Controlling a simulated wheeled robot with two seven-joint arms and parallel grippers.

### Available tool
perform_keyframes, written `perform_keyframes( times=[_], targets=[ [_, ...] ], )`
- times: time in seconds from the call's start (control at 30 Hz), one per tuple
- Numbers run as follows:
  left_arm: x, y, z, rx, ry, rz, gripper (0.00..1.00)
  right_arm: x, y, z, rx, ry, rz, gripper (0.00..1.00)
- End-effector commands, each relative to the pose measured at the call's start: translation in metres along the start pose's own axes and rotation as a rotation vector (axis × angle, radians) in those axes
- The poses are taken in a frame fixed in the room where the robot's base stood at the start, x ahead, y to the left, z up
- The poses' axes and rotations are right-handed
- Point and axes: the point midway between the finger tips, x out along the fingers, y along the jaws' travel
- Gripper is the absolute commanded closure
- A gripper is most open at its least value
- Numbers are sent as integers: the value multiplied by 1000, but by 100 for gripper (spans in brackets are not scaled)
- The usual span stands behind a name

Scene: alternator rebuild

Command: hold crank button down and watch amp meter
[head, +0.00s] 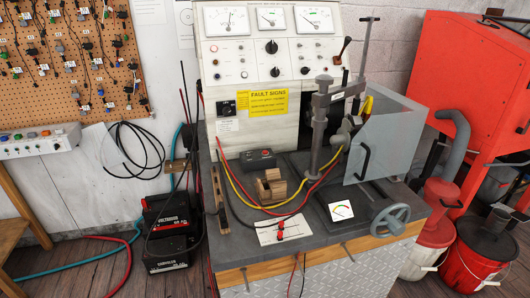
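A white test panel (235,130) stands at the back of the bench and carries three dial meters: left (227,20), middle (270,17) and right (314,19). Their labels are too small to read, so I cannot tell which is the amp meter. Small buttons and lamps sit below them, beside black knobs. A dark box (258,159) with a red spot on top lies on the bench. A tilted gauge (341,210) with a red needle or mark sits at the bench front. I cannot tell which control is the crank button. Neither gripper is in view.
A post clamp (320,125) and a grey open guard (385,140) stand on the bench's right. A handwheel (390,219) sits at the front corner. Red and yellow cables cross the bench around a wooden block (270,187). Batteries (168,232) stand on the floor left; red buckets (475,250) stand right.

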Motion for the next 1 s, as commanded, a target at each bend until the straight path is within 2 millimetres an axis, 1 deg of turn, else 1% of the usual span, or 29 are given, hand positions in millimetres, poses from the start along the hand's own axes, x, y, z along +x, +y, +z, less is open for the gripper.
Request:
perform_keyframes(
  times=[0.03,0.07,0.1,0.17,1.0],
  targets=[
    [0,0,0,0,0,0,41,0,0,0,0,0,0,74],
    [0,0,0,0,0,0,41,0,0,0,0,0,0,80],
    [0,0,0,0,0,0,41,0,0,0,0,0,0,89],
    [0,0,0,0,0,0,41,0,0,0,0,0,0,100],
    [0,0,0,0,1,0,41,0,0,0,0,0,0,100]
  ],
)
